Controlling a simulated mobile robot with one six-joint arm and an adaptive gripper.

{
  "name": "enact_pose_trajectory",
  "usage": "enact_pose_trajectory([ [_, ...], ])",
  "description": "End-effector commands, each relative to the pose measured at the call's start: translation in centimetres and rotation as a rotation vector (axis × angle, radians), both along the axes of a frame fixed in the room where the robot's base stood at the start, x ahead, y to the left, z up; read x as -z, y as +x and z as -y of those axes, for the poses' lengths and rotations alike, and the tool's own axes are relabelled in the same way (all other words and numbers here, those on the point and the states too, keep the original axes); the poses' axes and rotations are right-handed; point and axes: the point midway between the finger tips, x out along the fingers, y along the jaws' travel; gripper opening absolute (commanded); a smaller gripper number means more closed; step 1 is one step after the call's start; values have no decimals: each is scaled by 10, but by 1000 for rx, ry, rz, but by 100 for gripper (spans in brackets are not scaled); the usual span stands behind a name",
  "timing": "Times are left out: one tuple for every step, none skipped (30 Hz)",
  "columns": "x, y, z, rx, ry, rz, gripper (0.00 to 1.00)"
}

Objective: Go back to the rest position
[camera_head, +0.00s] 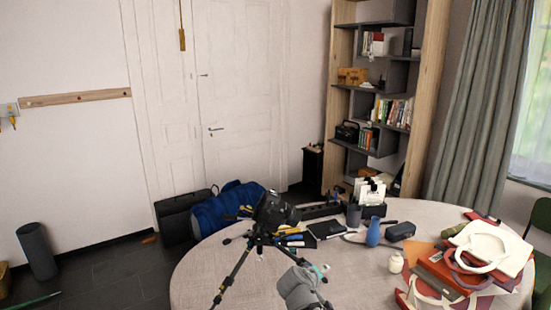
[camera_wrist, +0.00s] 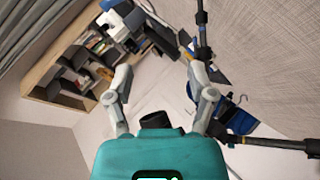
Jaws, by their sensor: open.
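The black tripod (camera_head: 240,275) stands on the round table (camera_head: 205,275) in the head view, with a dark camera-like head (camera_head: 272,212) on top. My gripper (camera_wrist: 160,78) shows in the wrist view with its two grey fingers spread apart and a teal body below. Nothing is visibly held. A dark round thing (camera_wrist: 155,120) appears between the finger bases; I cannot tell what it is or how far off. Tripod legs (camera_wrist: 270,143) show beside and behind the right finger. In the head view, part of my arm is at the bottom centre, right of the tripod.
The table holds a blue vase (camera_head: 373,232), a white jar (camera_head: 396,262), a dark case (camera_head: 400,231) and a pile of bags and books (camera_head: 470,265) at right. A blue bag (camera_head: 225,208) lies behind. A bookshelf (camera_head: 385,90) stands at the back. Floor at left is mostly clear.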

Motion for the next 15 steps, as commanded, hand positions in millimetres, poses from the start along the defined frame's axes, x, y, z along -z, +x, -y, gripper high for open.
enact_pose_trajectory([
  [1,-9,12,47,45,-43,71],
  [4,-14,17,73,73,-71,71],
  [9,-22,24,108,112,-110,71],
  [12,-27,28,132,142,-138,71],
  [15,-33,32,156,171,-168,71],
  [19,-41,37,187,211,-207,71],
  [22,-47,39,209,241,-237,71],
  [24,-53,42,229,272,-267,71],
  [27,-62,45,255,311,-308,71],
  [29,-68,46,274,342,-339,71],
  [31,-75,48,292,374,-369,71],
  [32,-83,48,313,415,-410,71],
  [33,-90,49,329,446,-442,71],
  [34,-96,49,342,477,-472,71],
  [34,-104,48,357,516,-511,71],
])
